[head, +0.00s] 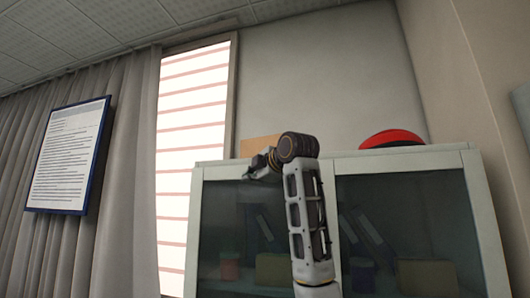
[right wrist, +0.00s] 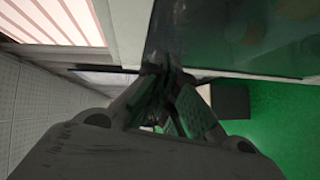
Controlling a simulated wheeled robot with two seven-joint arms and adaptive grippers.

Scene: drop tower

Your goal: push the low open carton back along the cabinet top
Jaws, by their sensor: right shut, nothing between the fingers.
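The carton (head: 258,147) shows as a plain tan panel at the left end of the cabinet top (head: 355,154) in the head view. My right wrist and the cabinet's front edge hide its right and lower parts, and its inside cannot be seen. My right gripper (head: 254,172) is shut and empty. It appears in front of the carton, around the height of the cabinet's top edge; I cannot tell whether they touch. In the right wrist view the closed fingers (right wrist: 172,82) show at the middle, and I cannot make out the carton there. My left gripper is not in view.
A red and black rounded object (head: 393,138) sits on the cabinet top at the right. The glass-fronted cabinet (head: 408,215) holds binders and boxes. A bright window (head: 192,150) and a framed notice (head: 69,155) are at the left. The cabinet top between carton and red object looks clear.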

